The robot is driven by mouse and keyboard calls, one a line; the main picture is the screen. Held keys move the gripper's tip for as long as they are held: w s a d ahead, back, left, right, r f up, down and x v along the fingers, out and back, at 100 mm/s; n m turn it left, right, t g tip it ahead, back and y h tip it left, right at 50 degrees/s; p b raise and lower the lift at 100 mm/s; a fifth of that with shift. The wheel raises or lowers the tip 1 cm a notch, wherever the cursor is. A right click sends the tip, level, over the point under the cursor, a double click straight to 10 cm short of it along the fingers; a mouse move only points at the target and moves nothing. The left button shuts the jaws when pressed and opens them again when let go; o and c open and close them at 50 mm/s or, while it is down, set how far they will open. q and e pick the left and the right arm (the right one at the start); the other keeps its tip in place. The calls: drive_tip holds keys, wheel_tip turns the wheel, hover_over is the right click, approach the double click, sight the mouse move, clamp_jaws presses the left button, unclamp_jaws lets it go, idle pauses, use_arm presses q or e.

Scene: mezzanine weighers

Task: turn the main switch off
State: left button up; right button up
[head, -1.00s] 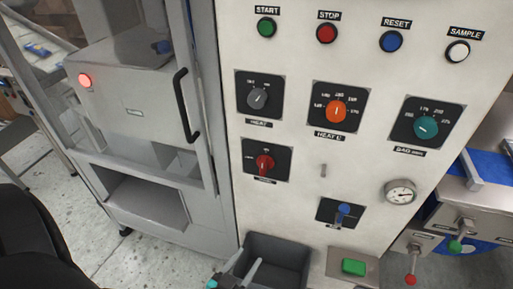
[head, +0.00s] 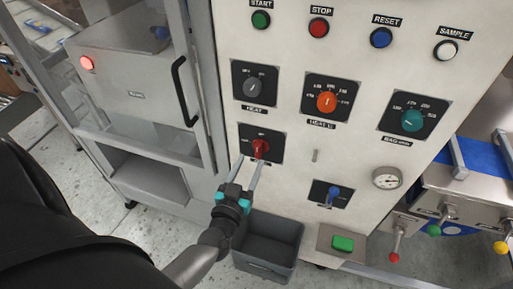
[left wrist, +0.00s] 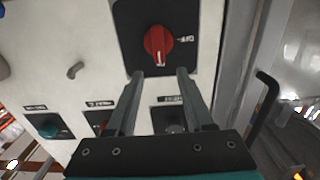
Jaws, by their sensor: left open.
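The main switch is a red rotary knob (head: 260,148) on a black plate (head: 275,139), low on the left of the white panel. In the left wrist view the red knob (left wrist: 158,46) is clear, and its white mark points down that picture, toward my fingers. The OFF marking is at the right of the knob there, away from the mark. My left gripper (head: 251,162) is open in front of the knob's plate. In the left wrist view its two fingertips (left wrist: 160,76) are apart and just short of the knob, with nothing between them. My right gripper is not in view.
A grey heat dial (head: 254,86), an orange dial (head: 326,102) and a teal dial (head: 412,120) are nearby. A blue-handled switch (head: 333,194) is lower right. A grey bin (head: 268,244) stands below. A cabinet with a black handle (head: 184,91) is left.

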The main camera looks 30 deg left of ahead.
sight(257, 147)
use_arm(q)
drive_tip(key=x, duration=0.6)
drive_tip(key=shift+w, duration=0.25)
clamp_jaws()
idle(0.4)
